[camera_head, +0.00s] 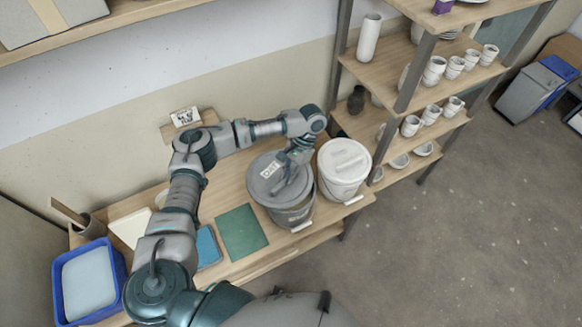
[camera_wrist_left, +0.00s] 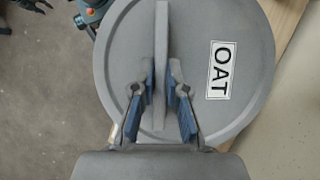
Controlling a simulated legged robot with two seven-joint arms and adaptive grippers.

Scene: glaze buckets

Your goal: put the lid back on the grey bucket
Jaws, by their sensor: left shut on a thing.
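The round grey lid (camera_head: 261,187), with a white label reading OAT, is over the grey bucket (camera_head: 296,216) on the bench. It looks set slightly up and left of the bucket, and I cannot tell whether it touches the rim. My left gripper (camera_head: 286,168) is above the lid. In the left wrist view my left gripper (camera_wrist_left: 160,85) has its blue-padded fingers on both sides of the lid's upright bar handle, shut on it. The lid (camera_wrist_left: 200,32) fills most of that view and hides the bucket. My right gripper does not clearly show.
A white lidded bucket (camera_head: 342,172) stands close on the right. A green mat (camera_head: 241,232), a blue item (camera_head: 207,247) and a blue tub (camera_head: 62,290) lie to the left. Shelves with pots (camera_head: 415,72) rise beyond the bench's right end. A small sign (camera_head: 185,116) stands behind.

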